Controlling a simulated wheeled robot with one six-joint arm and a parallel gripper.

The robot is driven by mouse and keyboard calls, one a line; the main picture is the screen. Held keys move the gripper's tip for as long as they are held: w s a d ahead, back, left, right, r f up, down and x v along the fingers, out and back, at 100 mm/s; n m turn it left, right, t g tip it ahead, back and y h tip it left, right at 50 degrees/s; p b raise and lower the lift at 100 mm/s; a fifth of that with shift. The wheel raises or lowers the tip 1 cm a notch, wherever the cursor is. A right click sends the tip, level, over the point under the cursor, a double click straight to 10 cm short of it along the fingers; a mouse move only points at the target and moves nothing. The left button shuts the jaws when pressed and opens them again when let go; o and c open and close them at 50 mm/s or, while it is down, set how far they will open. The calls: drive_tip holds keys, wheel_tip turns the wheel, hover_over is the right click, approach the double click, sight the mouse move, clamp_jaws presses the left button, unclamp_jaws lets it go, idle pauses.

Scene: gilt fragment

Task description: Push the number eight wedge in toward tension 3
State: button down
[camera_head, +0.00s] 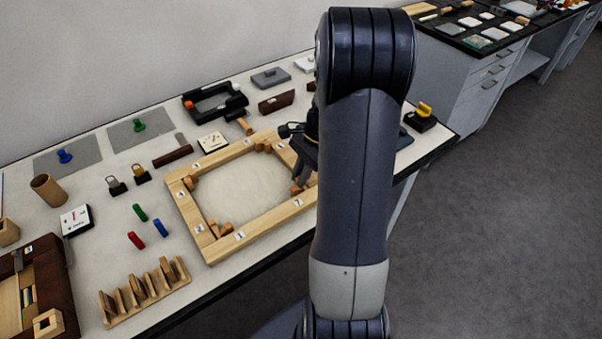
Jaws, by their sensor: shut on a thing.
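The light wooden frame (268,218) lies on the bench with numbered labels along its bars and small wedges in its inner corners. The label 7 (297,202) shows on the near bar at the right corner. My gripper (299,182) reaches down inside the frame at that corner and is shut on a small brown wedge (297,190), which seems to be the number eight wedge. Its label and most of the right bar are hidden behind my arm. The depth of the wedge and any tension reading for it cannot be made out.
A wooden rack (145,292) stands at the front left. Red (135,240), blue (160,228) and green (140,212) sticks lie left of the frame. The frame's middle is clear.

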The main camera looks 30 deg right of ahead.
drive_tip(key=shift+w+r, duration=0.1)
drive_tip(key=shift+w, duration=0.2)
drive_tip(key=c, duration=1.7)
unclamp_jaws()
drive_tip(key=v, duration=1)
drive_tip(key=shift+d+r, duration=0.15)
drive_tip(key=shift+r, duration=0.2)
drive_tip(key=shift+f, duration=0.15)
drive_tip(key=x, duration=1.1)
drive_tip(key=shift+s, duration=0.1)
drive_tip(key=shift+s+d, duration=0.1)
drive_tip(key=shift+s, duration=0.1)
drive_tip(key=shift+v, duration=0.8)
